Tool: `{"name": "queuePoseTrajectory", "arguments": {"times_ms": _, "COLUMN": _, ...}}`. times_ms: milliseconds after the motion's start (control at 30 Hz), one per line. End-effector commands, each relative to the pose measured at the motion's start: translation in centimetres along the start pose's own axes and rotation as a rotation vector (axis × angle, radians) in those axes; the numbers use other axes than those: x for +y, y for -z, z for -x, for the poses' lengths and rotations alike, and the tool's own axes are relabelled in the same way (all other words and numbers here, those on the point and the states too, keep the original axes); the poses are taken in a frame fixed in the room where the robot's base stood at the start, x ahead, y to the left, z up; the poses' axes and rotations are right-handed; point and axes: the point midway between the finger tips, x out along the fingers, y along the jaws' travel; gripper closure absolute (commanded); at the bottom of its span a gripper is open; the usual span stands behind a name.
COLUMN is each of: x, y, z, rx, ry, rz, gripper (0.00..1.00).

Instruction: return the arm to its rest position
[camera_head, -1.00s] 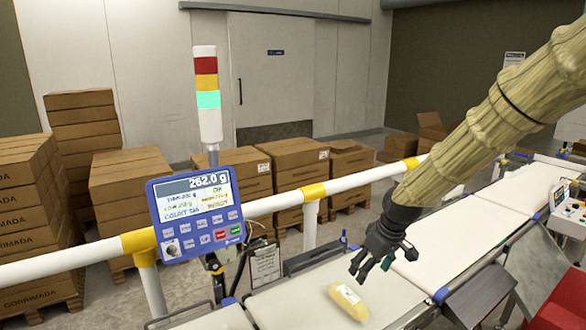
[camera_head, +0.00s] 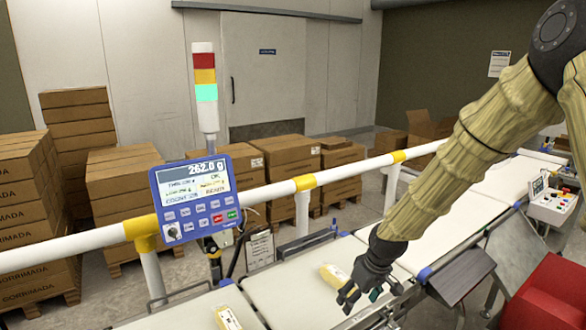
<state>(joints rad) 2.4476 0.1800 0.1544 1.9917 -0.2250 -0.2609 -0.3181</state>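My gripper (camera_head: 364,288) is dark, with its fingers spread apart and pointing down left over the white belt (camera_head: 290,302). The fingers look open, with nothing visible between them. A yellow packet (camera_head: 333,274) with a pale label lies on the belt just behind and left of the fingers; I cannot tell whether they touch. A second yellow packet (camera_head: 228,318) lies at the bottom edge, on the belt section further left. My arm (camera_head: 455,160), in a tan sleeve, comes down from the upper right with a bent elbow.
A blue weight display (camera_head: 197,200) reading 262.0 g stands left, below a signal tower (camera_head: 205,90) with its green lamp lit. A white rail (camera_head: 270,192) runs behind the belt. A control box (camera_head: 552,205) and a red bin (camera_head: 550,292) are at right. Cartons (camera_head: 125,190) stand behind.

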Motion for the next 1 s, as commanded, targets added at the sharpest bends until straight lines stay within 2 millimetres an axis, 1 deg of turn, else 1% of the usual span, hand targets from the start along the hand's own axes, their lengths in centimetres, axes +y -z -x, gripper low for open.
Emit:
{"name": "queuePoseTrajectory", "arguments": {"times_ms": 33, "x": -0.3, "y": -1.2, "z": -1.6, "rx": -0.011, "ry": 0.005, "rz": -0.013, "gripper": 0.29}}
{"name": "queuePoseTrajectory", "arguments": {"times_ms": 167, "x": -1.1, "y": -4.3, "z": -5.6, "rx": -0.027, "ry": 0.013, "rz": -0.058, "gripper": 0.29}}
{"name": "queuePoseTrajectory", "arguments": {"times_ms": 200, "x": -1.5, "y": -5.6, "z": -7.2, "rx": -0.035, "ry": 0.016, "rz": -0.077, "gripper": 0.29}}
{"name": "queuePoseTrajectory", "arguments": {"times_ms": 267, "x": -2.1, "y": -7.9, "z": -9.8, "rx": -0.046, "ry": 0.02, "rz": -0.107, "gripper": 0.29}}
{"name": "queuePoseTrajectory", "arguments": {"times_ms": 300, "x": -2.6, "y": -9.5, "z": -11.4, "rx": -0.054, "ry": 0.022, "rz": -0.129, "gripper": 0.29}}
{"name": "queuePoseTrajectory", "arguments": {"times_ms": 367, "x": -3.3, "y": -12.0, "z": -13.8, "rx": -0.067, "ry": 0.022, "rz": -0.163, "gripper": 0.29}}
{"name": "queuePoseTrajectory", "arguments": {"times_ms": 400, "x": -3.8, "y": -13.7, "z": -15.2, "rx": -0.075, "ry": 0.022, "rz": -0.183, "gripper": 0.29}}
{"name": "queuePoseTrajectory", "arguments": {"times_ms": 467, "x": -4.5, "y": -16.2, "z": -17.2, "rx": -0.088, "ry": 0.02, "rz": -0.217, "gripper": 0.29}}
{"name": "queuePoseTrajectory", "arguments": {"times_ms": 500, "x": -5.1, "y": -17.9, "z": -18.5, "rx": -0.097, "ry": 0.019, "rz": -0.238, "gripper": 0.29}}
{"name": "queuePoseTrajectory", "arguments": {"times_ms": 567, "x": -5.9, "y": -20.6, "z": -20.3, "rx": -0.109, "ry": 0.015, "rz": -0.269, "gripper": 0.29}}
{"name": "queuePoseTrajectory", "arguments": {"times_ms": 600, "x": -6.4, "y": -22.3, "z": -21.3, "rx": -0.118, "ry": 0.011, "rz": -0.288, "gripper": 0.29}}
{"name": "queuePoseTrajectory", "arguments": {"times_ms": 667, "x": -7.2, "y": -25.0, "z": -22.9, "rx": -0.132, "ry": 0.004, "rz": -0.32, "gripper": 0.29}}
{"name": "queuePoseTrajectory", "arguments": {"times_ms": 700, "x": -7.7, "y": -26.7, "z": -23.8, "rx": -0.141, "ry": -0.001, "rz": -0.339, "gripper": 0.29}}
{"name": "queuePoseTrajectory", "arguments": {"times_ms": 767, "x": -8.5, "y": -29.4, "z": -25.0, "rx": -0.155, "ry": -0.009, "rz": -0.367, "gripper": 0.29}}
{"name": "queuePoseTrajectory", "arguments": {"times_ms": 800, "x": -9.1, "y": -31.2, "z": -25.7, "rx": -0.165, "ry": -0.016, "rz": -0.387, "gripper": 0.29}}
{"name": "queuePoseTrajectory", "arguments": {"times_ms": 867, "x": -9.8, "y": -33.9, "z": -26.7, "rx": -0.178, "ry": -0.027, "rz": -0.412, "gripper": 0.29}}
{"name": "queuePoseTrajectory", "arguments": {"times_ms": 900, "x": -10.3, "y": -35.7, "z": -27.2, "rx": -0.188, "ry": -0.036, "rz": -0.43, "gripper": 0.29}}
{"name": "queuePoseTrajectory", "arguments": {"times_ms": 1000, "x": -11.6, "y": -39.9, "z": -28.2, "rx": -0.21, "ry": -0.057, "rz": -0.471, "gripper": 0.29}}
